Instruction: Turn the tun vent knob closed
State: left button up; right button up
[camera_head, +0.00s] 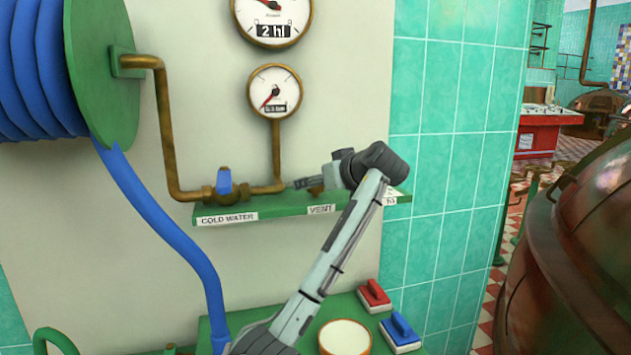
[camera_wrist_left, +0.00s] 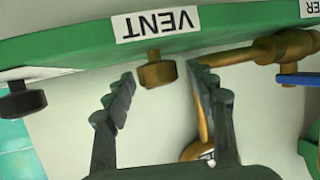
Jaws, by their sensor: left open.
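The tun vent knob (camera_wrist_left: 155,70) is a small brass knob on the green shelf, beside the white VENT label (camera_wrist_left: 155,24), which appears upside down in the left wrist view. In the head view the label (camera_head: 321,209) is on the shelf's front edge, and only a bit of brass from the knob (camera_head: 316,189) shows by my gripper. My left gripper (camera_wrist_left: 161,80) is open, with one dark finger on each side of the knob. A gap shows between the knob and both fingers; whether the fingertips reach its depth is unclear. My right gripper is not in view.
A brass valve with a blue handle (camera_head: 224,181) and pipe stands left of the knob, by the COLD WATER label (camera_head: 228,218). A black knob (camera_wrist_left: 22,100) sits on the other side. Gauges (camera_head: 274,92) hang above. Red and blue brushes (camera_head: 400,332) lie below.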

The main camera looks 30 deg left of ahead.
pick_arm(q)
jog(key=shift+w+a, duration=0.1)
jog(key=c, duration=1.2)
jog(key=shift+m+h, duration=0.3)
jog(key=m+t+h, duration=0.4)
jog(key=m+t, duration=0.1)
jog(key=m, duration=0.1)
jog(key=shift+t+h, duration=0.4)
jog(key=m+t+h, duration=0.1)
jog(key=m+h, duration=0.3)
jog(key=shift+a+t, duration=0.1)
jog(key=shift+t, duration=0.3)
jog(key=shift+m+h, duration=0.7)
jog(key=shift+h, duration=0.2)
